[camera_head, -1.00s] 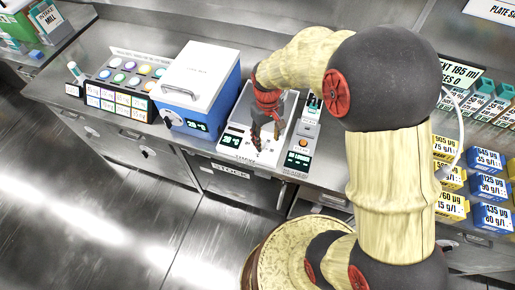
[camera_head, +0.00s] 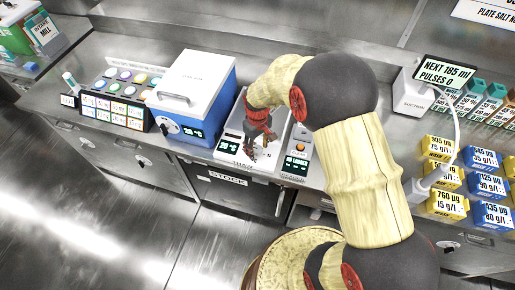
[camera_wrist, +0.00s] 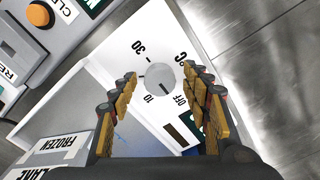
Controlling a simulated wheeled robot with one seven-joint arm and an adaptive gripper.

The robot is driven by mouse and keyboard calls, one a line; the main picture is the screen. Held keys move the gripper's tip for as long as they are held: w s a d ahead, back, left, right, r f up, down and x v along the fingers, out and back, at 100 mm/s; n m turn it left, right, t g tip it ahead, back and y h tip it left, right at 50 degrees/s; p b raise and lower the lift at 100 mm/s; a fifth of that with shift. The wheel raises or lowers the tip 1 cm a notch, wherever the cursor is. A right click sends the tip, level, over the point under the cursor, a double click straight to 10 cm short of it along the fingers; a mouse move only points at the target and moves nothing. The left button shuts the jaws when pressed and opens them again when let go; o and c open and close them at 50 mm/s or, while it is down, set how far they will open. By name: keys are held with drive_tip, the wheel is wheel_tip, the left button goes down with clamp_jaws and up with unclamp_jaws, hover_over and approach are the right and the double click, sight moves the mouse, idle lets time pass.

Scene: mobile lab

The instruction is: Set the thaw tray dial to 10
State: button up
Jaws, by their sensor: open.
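The thaw tray (camera_head: 232,146) is a white unit on the steel counter, between a blue box and a narrow device with an orange button. Its grey round dial (camera_wrist: 159,76) shows in the wrist view, with the marks 30, 10, OFF and °C around it. I cannot tell exactly where the dial points. My gripper (camera_wrist: 165,82) is open, with one yellow-padded finger on each side of the dial. Whether the pads touch it is unclear. In the head view my gripper (camera_head: 249,150) is low over the tray's front and hides the dial.
A blue box with a white lid (camera_head: 193,93) stands close on the left. The device with an orange button (camera_head: 299,148) stands close on the right. Yellow and blue boxes (camera_head: 445,176) sit farther right. The counter's front edge is just before the tray.

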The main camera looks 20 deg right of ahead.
drive_tip(key=shift+c, duration=1.2)
drive_tip(key=c, duration=0.9)
